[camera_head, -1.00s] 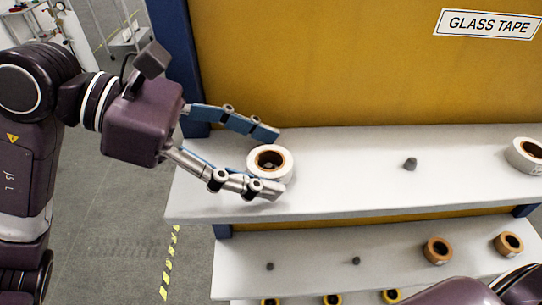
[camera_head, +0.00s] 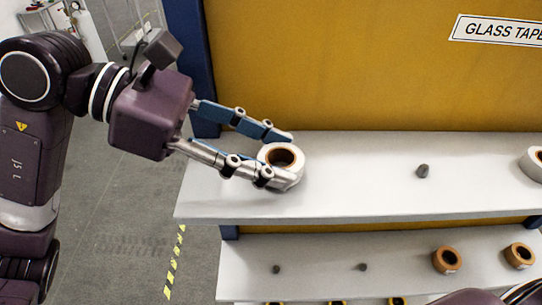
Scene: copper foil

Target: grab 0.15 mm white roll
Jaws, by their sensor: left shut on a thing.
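A white tape roll (camera_head: 295,158) with a brown core sits at the left part of the upper white shelf (camera_head: 360,185). My left gripper (camera_head: 287,160) reaches in from the left, with one finger behind the roll and one in front of it. It is shut on the roll, whose left side is partly hidden by the fingers. Any thickness marking on the roll is too small to read. My right gripper cannot be made out; only a dark piece of my body shows at the lower right.
Another white roll (camera_head: 533,163) stands at the right edge of the upper shelf. A small grey peg (camera_head: 422,171) stands between the rolls. Brown rolls (camera_head: 447,260) sit on the lower shelf. A yellow back panel (camera_head: 350,70) rises behind, with a "GLASS TAPE" sign (camera_head: 497,30).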

